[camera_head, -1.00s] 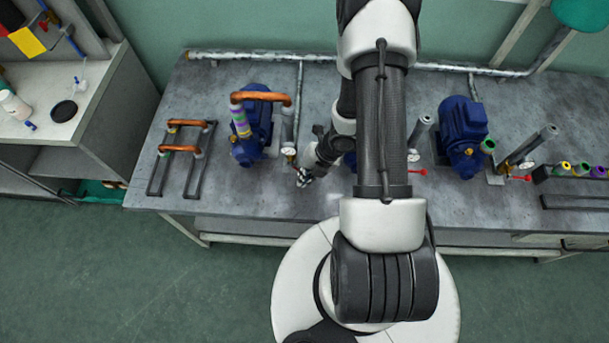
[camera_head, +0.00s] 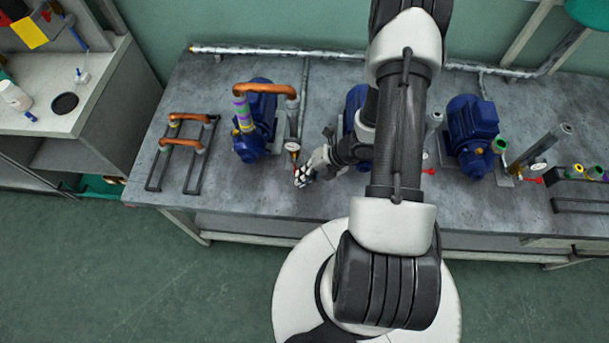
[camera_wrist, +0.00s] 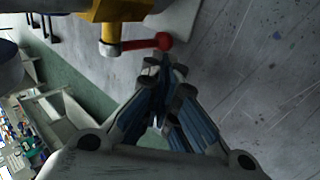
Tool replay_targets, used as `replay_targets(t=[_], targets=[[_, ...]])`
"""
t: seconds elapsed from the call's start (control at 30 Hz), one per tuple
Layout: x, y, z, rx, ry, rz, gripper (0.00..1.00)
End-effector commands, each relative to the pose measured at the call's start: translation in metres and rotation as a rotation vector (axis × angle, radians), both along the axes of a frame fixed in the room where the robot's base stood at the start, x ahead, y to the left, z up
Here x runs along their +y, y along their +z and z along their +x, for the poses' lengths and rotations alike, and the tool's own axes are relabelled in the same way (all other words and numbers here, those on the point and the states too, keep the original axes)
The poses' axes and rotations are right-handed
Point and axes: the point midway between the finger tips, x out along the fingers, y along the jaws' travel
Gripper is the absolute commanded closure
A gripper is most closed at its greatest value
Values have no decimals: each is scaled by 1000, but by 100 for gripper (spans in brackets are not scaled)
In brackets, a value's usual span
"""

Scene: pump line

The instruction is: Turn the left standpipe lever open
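The left standpipe (camera_head: 292,122) is a grey upright pipe on the bench beside the leftmost blue pump, with a gauge (camera_head: 292,146) low on it. Its red lever shows in the wrist view (camera_wrist: 150,43), sticking out to the right from a yellow valve body (camera_wrist: 122,9). My gripper (camera_head: 301,180) is low over the bench in front of this standpipe. In the wrist view its fingertips (camera_wrist: 166,75) are drawn together with nothing visible between them. They are just below the lever's round red end; whether they touch it I cannot tell.
An orange pipe piece (camera_head: 265,88) bridges the left pump (camera_head: 255,115) and the standpipe. A rack (camera_head: 185,160) with orange handles lies to the left. More blue pumps and standpipes (camera_head: 530,150) stand to the right. The bench front between rack and gripper is clear.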

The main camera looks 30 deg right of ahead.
Motion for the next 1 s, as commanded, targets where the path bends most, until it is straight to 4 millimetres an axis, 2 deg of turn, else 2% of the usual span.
replay_targets(t=[0.57, 1.0], targets=[[0, 0, 1, 0, -1, -1, 100], [0, 17, 1, -1, 0, -2, 100]])
